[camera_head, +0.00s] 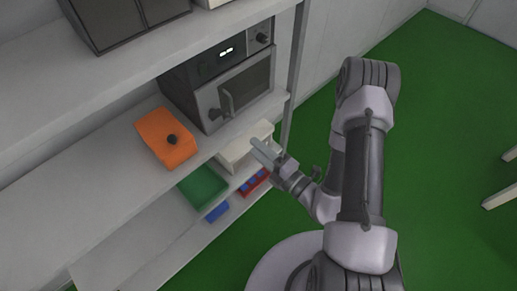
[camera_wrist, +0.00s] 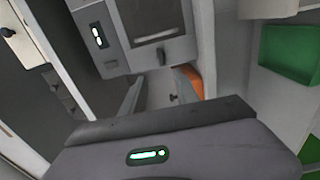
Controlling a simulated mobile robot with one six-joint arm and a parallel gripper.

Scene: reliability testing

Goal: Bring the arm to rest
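My arm reaches up from my base and bends down to the left toward the shelf unit in the head view. My gripper (camera_head: 262,151) is held in front of the shelf edge, below and to the right of the dark oven. In the wrist view, the two fingers of my gripper (camera_wrist: 160,88) stand apart with a gap between them. I see nothing held between them. The orange box (camera_head: 166,138) with a dark knob stands on the shelf left of the oven; part of it shows behind the right finger in the wrist view (camera_wrist: 192,80).
The oven (camera_head: 234,88) stands on the shelf, close to my gripper. Below are a green tray (camera_head: 203,187), a small blue box (camera_head: 217,212), a white box (camera_head: 234,156) and a red bin (camera_head: 254,183) with blue items. Green floor (camera_head: 450,110) is open to the right.

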